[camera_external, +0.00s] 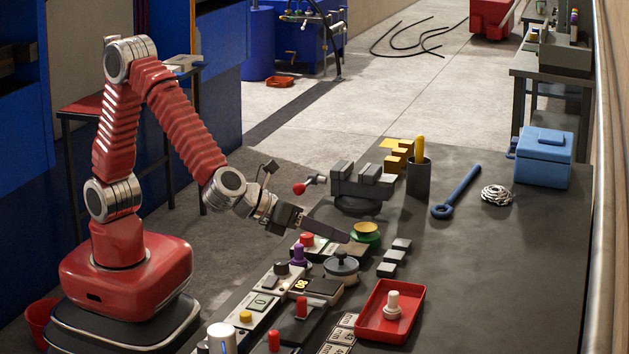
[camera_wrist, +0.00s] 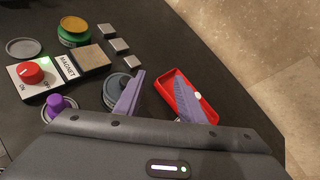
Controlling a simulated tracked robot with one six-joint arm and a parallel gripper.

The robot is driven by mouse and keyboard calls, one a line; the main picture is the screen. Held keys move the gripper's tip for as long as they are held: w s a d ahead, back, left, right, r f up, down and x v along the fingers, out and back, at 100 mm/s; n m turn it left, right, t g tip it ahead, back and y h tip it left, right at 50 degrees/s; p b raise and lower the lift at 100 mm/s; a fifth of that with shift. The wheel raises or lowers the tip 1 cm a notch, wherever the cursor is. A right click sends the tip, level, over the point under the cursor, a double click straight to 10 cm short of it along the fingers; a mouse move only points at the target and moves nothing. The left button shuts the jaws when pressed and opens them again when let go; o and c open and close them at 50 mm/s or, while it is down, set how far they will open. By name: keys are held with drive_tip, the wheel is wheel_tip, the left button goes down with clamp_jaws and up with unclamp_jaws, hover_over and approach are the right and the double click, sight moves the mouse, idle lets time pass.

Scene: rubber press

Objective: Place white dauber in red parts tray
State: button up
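The white dauber (camera_external: 392,305) stands upright inside the red parts tray (camera_external: 418,300) at the front right of the bench. In the wrist view, the red tray (camera_wrist: 169,84) lies beyond the right finger, and only a small part of the white dauber (camera_wrist: 198,96) shows beside that finger. My gripper (camera_external: 338,235) is above the bench, to the left of the tray and farther back, clear of the dauber. The wrist view shows my gripper (camera_wrist: 159,84) with its two purple-grey fingers spread and nothing between them.
A grey round-knobbed pot (camera_external: 341,265), a green and yellow tin (camera_external: 365,234) and grey blocks (camera_external: 387,270) are near my gripper. A vise (camera_external: 360,185) stands behind. Control boxes with knobs (camera_external: 283,284) line the left edge. The bench right of the tray is clear.

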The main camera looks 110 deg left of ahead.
drive_tip(key=s+a+r+n+g, duration=0.2)
drive_tip(key=s+a+n, duration=0.45)
drive_tip(key=s, duration=0.25)
drive_tip(key=s+a+r+n+g, duration=0.25)
drive_tip(key=s+a+n, duration=0.25)
drive_tip(key=s+n, duration=0.4)
drive_tip(key=s+d+n+h, duration=0.3)
drive_tip(key=s+n, duration=0.2)
drive_tip(key=s, duration=0.3)
drive_tip(key=s+d+n+h, duration=0.3)
drive_tip(key=s+n, duration=0.2)
drive_tip(key=s, duration=0.3)
drive_tip(key=shift+f+g, duration=0.35)
drive_tip(key=shift+f, duration=0.05)
